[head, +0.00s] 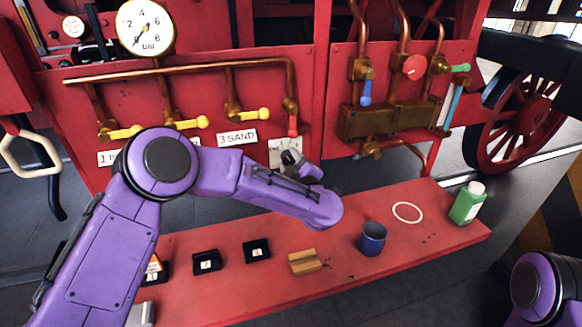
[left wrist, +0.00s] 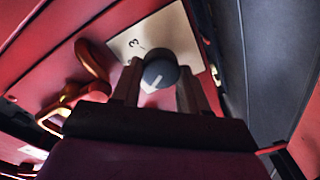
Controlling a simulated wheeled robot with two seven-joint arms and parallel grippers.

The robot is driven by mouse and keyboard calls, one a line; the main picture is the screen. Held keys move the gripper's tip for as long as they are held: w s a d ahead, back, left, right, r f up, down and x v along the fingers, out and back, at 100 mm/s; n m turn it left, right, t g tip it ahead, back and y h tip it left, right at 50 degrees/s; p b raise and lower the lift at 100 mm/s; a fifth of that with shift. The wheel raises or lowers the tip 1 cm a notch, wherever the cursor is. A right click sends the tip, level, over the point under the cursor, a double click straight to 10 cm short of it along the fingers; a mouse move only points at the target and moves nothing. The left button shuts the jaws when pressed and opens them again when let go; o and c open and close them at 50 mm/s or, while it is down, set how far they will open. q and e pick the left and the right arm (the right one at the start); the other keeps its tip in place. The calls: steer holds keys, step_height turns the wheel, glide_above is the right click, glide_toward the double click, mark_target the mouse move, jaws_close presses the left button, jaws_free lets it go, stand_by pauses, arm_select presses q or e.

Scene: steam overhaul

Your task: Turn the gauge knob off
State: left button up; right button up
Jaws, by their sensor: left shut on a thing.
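The gauge knob (left wrist: 160,74) is a dark grey round knob with a white pointer line, set on a cream plate (left wrist: 141,38) marked with a 3. In the head view the plate (head: 278,148) sits on the red panel below a red-handled valve, and my gripper largely hides the knob. My left gripper (left wrist: 157,88) is shut on the knob, one finger on each side. In the head view the left gripper (head: 292,160) shows small at the plate, partly behind my forearm. My right gripper is out of view.
A pressure gauge (head: 145,27) marked in bar is above. Yellow-handled valves, such as the one by the SAND label (head: 238,137), line the panel to the left. The red bench (head: 330,237) below holds a blue mug (head: 372,239), a wooden block (head: 305,261) and a green bottle (head: 467,204).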

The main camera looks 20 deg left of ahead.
arm_select(q)
steer(key=n+b, duration=0.3)
steer(key=shift+f, duration=0.3)
steer(key=shift+r+n+b, duration=0.15)
steer(key=shift+n+b, duration=1.25)
steer(key=o, duration=1.1)
steer(key=shift+s, duration=0.1)
steer(key=shift+c, duration=0.2)
steer(key=shift+r, duration=0.1)
